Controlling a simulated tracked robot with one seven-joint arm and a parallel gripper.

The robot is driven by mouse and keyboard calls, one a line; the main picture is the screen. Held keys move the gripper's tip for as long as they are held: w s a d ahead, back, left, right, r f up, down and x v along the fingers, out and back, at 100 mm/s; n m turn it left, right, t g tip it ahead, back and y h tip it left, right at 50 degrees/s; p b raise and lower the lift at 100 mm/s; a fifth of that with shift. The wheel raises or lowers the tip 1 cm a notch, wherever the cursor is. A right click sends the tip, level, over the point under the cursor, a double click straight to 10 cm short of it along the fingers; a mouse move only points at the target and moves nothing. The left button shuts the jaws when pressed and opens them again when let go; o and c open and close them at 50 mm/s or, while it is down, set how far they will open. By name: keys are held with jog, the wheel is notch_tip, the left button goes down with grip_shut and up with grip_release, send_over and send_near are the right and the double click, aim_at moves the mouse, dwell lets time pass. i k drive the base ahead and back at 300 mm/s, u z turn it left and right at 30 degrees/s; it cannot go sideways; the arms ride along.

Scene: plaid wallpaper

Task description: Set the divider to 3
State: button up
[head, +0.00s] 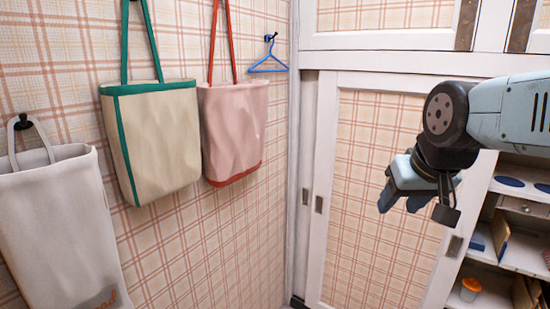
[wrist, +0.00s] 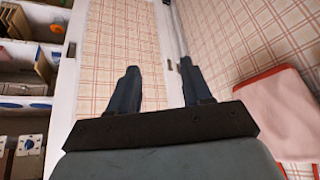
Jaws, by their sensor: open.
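My gripper (head: 414,203) is open and empty, in the air before the sliding door in the head view. Its two dark fingers stand apart in the wrist view (wrist: 158,72). No part is clearly marked as a divider, and I read no number 3. A small white box with a round dial (wrist: 29,145) and blue edges stands low in the shelving at the left of the wrist view. Its markings are too small to read. It is well apart from my gripper, and I cannot make it out in the head view.
A white-framed plaid sliding door (head: 375,185) fills the middle. Open shelving (head: 520,258) at the right holds boxes and an orange-lidded container (head: 470,289). Green-trimmed (head: 155,140), pink (head: 232,130) and pale (head: 60,230) bags and a blue hanger (head: 268,62) hang on the left wall.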

aim_at(500, 231)
jog(key=u, duration=1.85)
jog(key=i, duration=0.1)
jog(key=z, duration=3.3)
